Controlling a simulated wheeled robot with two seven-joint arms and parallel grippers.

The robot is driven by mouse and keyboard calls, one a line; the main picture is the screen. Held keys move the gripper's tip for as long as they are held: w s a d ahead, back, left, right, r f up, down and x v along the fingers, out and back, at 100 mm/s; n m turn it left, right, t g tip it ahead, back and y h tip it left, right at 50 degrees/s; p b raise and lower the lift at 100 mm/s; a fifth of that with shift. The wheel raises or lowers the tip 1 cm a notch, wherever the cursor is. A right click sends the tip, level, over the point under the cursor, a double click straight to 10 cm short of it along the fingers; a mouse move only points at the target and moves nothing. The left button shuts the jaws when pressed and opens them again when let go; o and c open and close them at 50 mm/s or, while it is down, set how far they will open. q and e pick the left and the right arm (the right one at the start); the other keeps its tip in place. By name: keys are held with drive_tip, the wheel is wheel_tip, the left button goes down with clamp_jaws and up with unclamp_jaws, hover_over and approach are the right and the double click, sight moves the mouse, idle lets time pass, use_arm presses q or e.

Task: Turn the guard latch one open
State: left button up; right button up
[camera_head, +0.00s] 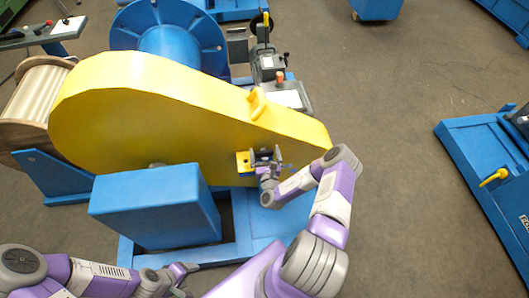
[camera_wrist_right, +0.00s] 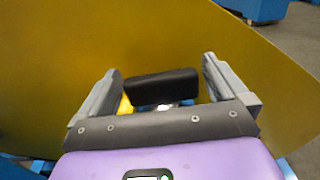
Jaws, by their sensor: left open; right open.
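The large yellow guard (camera_head: 150,110) covers the chain drive and fills much of the right wrist view (camera_wrist_right: 60,60). A latch with a black handle (camera_wrist_right: 162,87) is on the guard's face in the right wrist view. My right gripper (camera_wrist_right: 162,80) is open, with one finger on each side of the black handle and a gap on both sides. In the head view the right gripper (camera_head: 268,160) is at a small yellow latch plate (camera_head: 243,162) low on the guard and hides part of the latch. My left gripper (camera_head: 190,268) is open and empty at the bottom, away from the guard.
A blue box (camera_head: 155,205) juts out in front of the guard, left of the latch. A blue reel (camera_head: 168,35) and a wooden spool (camera_head: 32,105) stand behind and left. A blue frame (camera_head: 490,170) stands at the right. Grey floor (camera_head: 390,130) between is clear.

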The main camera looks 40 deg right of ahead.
drive_tip(key=p+v, duration=0.1)
drive_tip(key=v, duration=0.6)
drive_tip(key=shift+s+p, duration=0.15)
drive_tip(key=shift+p, duration=0.2)
